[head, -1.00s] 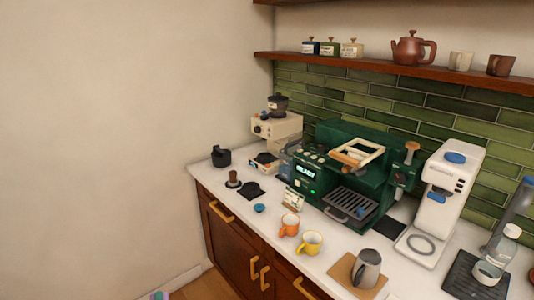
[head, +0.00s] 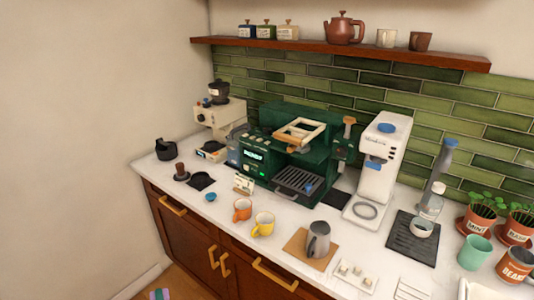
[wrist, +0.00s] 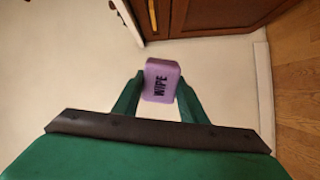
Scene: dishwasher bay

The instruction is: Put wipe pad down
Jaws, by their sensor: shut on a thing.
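The wipe pad (wrist: 161,77) is a small purple block with "WIPE" printed on it in dark letters. In the wrist view my gripper (wrist: 159,96) has its two green fingers closed on the pad's sides. The pad is held in the air, in front of the cream wall. In the head view only a small purple and green bit shows at the bottom edge left of the cabinet, low beside the counter. The white counter (head: 228,212) stands above and to the right of it.
The counter holds a green espresso machine (head: 262,172), an orange cup (head: 242,210), a yellow cup (head: 263,225), a metal pitcher (head: 318,240) on a board and a white grinder (head: 378,160). Small clear patches lie along the counter's front edge. Plants (head: 484,208) stand at right.

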